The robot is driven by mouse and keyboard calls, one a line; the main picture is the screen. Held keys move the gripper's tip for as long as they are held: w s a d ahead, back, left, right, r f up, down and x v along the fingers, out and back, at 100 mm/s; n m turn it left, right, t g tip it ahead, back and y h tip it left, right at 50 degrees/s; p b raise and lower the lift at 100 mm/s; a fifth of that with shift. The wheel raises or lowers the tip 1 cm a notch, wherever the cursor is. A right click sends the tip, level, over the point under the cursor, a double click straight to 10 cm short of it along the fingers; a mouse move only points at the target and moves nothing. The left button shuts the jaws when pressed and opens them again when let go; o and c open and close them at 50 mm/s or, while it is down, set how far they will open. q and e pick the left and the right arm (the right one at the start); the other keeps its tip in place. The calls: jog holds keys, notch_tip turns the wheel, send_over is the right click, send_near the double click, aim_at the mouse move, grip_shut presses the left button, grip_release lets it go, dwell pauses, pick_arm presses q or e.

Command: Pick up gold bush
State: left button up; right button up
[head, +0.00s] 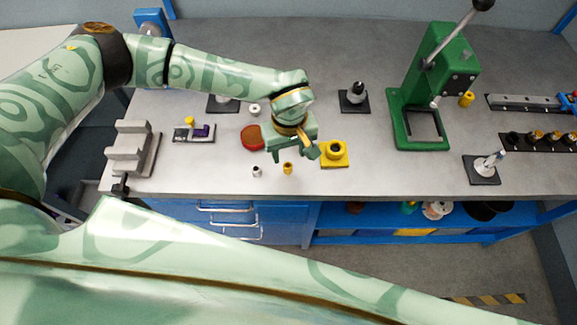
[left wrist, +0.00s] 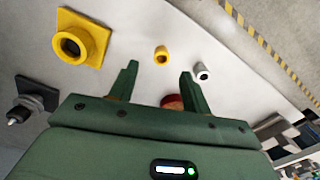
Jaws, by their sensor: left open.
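The gold bush (head: 288,168) is a small gold ring-shaped piece standing on the grey bench near its front edge. It also shows in the left wrist view (left wrist: 161,55), just beyond and between my fingertips. My left gripper (head: 294,152) is open and empty above the bench, close behind the bush and apart from it. Its two green fingers show in the left wrist view (left wrist: 159,70). My right gripper is in neither view.
A small silver bush (head: 257,171) stands to the left of the gold one. A yellow block with a dark bore (head: 335,152) is to the right. A round red piece (head: 252,137) lies close to my gripper. A green press (head: 436,85) stands farther right.

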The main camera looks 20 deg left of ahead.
aim_at(288, 165)
pick_arm(q)
notch_tip(288, 165, down, 6)
jog(key=shift+a+r, duration=0.15)
grip_shut()
